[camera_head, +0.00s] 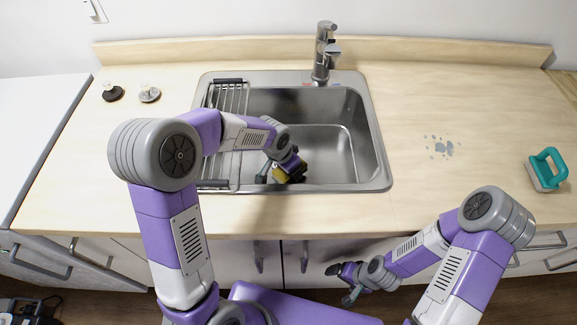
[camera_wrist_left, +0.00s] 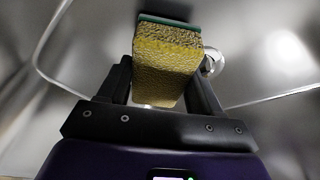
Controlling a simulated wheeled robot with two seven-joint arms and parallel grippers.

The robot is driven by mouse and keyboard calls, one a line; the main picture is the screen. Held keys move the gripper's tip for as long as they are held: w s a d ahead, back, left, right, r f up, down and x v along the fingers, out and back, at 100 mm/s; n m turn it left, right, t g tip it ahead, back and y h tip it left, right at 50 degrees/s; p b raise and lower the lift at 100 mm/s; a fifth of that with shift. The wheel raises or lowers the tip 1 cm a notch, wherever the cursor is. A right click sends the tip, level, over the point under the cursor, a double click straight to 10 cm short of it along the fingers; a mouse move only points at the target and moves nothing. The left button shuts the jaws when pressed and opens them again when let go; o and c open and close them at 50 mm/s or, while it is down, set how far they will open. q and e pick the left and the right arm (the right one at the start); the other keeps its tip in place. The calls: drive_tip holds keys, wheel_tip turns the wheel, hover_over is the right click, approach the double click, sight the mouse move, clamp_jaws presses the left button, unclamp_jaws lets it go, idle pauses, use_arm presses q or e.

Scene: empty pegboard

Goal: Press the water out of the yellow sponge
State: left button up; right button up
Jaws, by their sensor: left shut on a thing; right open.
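The yellow sponge (camera_wrist_left: 165,65) with a green layer along its far edge is between the fingers of my left gripper (camera_wrist_left: 163,90) in the left wrist view. The left gripper is shut on it. In the head view the left gripper (camera_head: 279,177) reaches down into the sink (camera_head: 340,150), and only a little of the sponge (camera_head: 297,174) shows beneath it. I cannot tell whether the sponge touches the sink floor. My right gripper (camera_head: 347,283) is open and empty in front of the counter, below its edge.
A tap (camera_head: 324,55) stands behind the sink. A wire rack (camera_head: 226,130) covers the sink's left part. Blue-grey spots (camera_head: 440,147) mark the counter on the right, near a teal-handled scrubber (camera_head: 546,170). Two small stoppers, a black one (camera_head: 112,92) and a grey one (camera_head: 149,94), lie at the left.

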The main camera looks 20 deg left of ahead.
use_arm(q)
drive_tip(key=shift+s+d+r+p, duration=0.25)
drive_tip(key=shift+s+r+p, duration=0.25)
drive_tip(key=shift+r, duration=0.2)
idle(1.9)
drive_tip(key=shift+w+r+p, duration=0.3)
drive_tip(key=shift+r+p, duration=0.05)
drive_tip(key=shift+r, duration=0.2)
idle(0.9)
drive_tip(key=shift+s+r, duration=0.3)
drive_tip(key=shift+s, duration=0.35)
drive_tip(key=shift+w+a+f, duration=0.1)
drive_tip(key=shift+w+f, duration=0.1)
drive_tip(key=shift+w, duration=0.15)
drive_tip(key=shift+s+r, duration=0.1)
drive_tip(key=shift+r, duration=0.15)
drive_tip(key=shift+r+p, duration=0.6)
drive_tip(key=shift+p, duration=0.05)
wheel_tip(320, 180, up, 18)
drive_tip(key=p, duration=1.3)
drive_tip(key=shift+p, duration=0.35)
